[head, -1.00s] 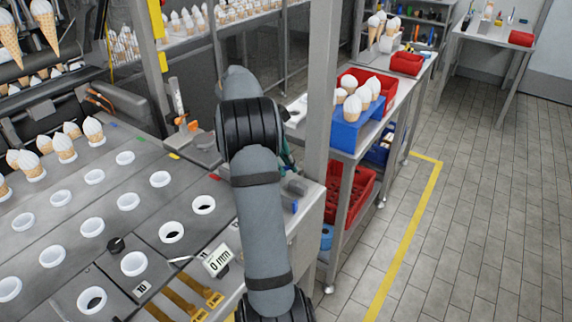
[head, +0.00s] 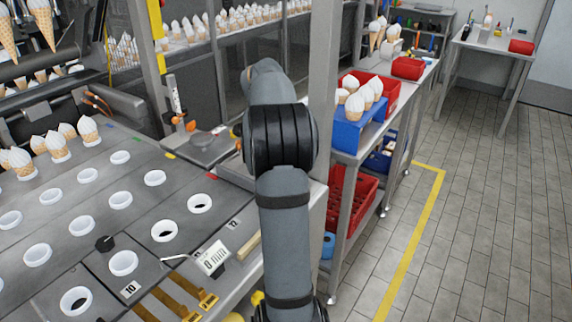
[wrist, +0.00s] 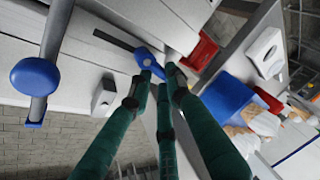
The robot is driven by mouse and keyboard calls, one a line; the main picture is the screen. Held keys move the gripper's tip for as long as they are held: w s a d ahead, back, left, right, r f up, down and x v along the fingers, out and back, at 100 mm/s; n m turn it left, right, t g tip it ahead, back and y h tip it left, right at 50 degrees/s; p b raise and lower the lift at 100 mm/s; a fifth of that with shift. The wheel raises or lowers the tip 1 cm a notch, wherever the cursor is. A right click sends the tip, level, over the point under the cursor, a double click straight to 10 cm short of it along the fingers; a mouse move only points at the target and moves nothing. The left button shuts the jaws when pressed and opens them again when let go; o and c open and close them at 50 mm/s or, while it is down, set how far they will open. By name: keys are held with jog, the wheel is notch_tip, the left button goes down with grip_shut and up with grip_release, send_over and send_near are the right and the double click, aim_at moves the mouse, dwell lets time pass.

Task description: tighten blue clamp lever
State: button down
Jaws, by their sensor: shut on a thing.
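The blue clamp lever (wrist: 143,56) shows in the upper middle of the wrist view, beside a dark flat bar on a pale surface. My gripper (wrist: 158,73) has dark green fingers with black tip joints. Its fingertips are closed together at the lever's lower right end and hold it. The exact contact is partly hidden by the fingertips. A round blue knob (wrist: 35,76) on a grey bar stands apart at the left of the wrist view. In the head view my own arm hides the gripper and the lever.
The grey panel (head: 190,210) with white rings lies left of my arm. A metal post (head: 323,100) stands close to the right. Behind it, a shelf holds a blue cone holder (head: 352,136) and a red bin (head: 358,200). The tiled floor at right is clear.

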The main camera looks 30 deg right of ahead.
jog(key=shift+w+n+t+y, duration=0.3)
jog(key=shift+n+y, duration=0.1)
jog(key=shift+n, duration=0.7)
jog(key=c, duration=1.6)
grip_release()
jog(key=v, duration=1.2)
jog(key=shift+s, duration=0.1)
